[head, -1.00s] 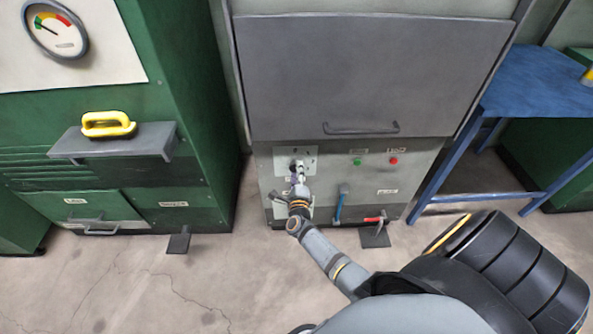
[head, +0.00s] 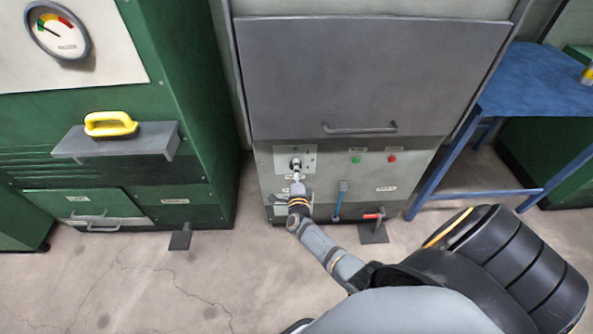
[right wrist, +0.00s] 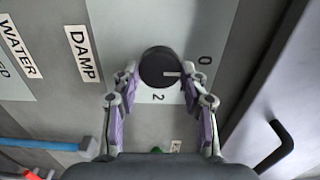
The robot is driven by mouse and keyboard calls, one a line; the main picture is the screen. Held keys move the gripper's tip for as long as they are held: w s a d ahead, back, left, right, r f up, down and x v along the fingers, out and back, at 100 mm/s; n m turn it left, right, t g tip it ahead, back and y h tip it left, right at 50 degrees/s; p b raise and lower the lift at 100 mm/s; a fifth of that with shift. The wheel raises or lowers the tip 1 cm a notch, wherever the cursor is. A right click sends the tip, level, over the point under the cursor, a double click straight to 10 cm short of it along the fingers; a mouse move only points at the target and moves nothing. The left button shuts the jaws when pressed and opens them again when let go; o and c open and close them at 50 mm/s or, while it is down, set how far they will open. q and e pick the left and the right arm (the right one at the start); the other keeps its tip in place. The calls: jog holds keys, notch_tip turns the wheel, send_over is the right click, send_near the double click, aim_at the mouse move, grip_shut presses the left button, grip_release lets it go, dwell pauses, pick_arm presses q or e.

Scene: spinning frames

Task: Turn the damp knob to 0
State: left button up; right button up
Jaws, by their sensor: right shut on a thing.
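The damp knob is round and black (right wrist: 158,67), with a white pointer mark on its right side in the right wrist view. The mark points right, a little below the 0 and above the 2. A DAMP label (right wrist: 84,54) is to its left there. In the head view the knob (head: 296,164) is on a pale plate low on the grey machine. My right gripper (right wrist: 160,85) is shut on the knob, one purple-padded finger on each side. In the head view, my right gripper (head: 297,178) reaches the plate from below. My left gripper is not in view.
A blue-handled lever (head: 338,205) and a red lever (head: 373,217) are right of the gripper. Green (head: 356,160) and red (head: 392,159) buttons are higher. A blue table (head: 535,85) stands right, a green machine (head: 190,90) left. The floor between is clear.

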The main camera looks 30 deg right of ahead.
jog(key=o, duration=0.9)
jog(key=shift+o, duration=1.2)
jog(key=v, duration=1.2)
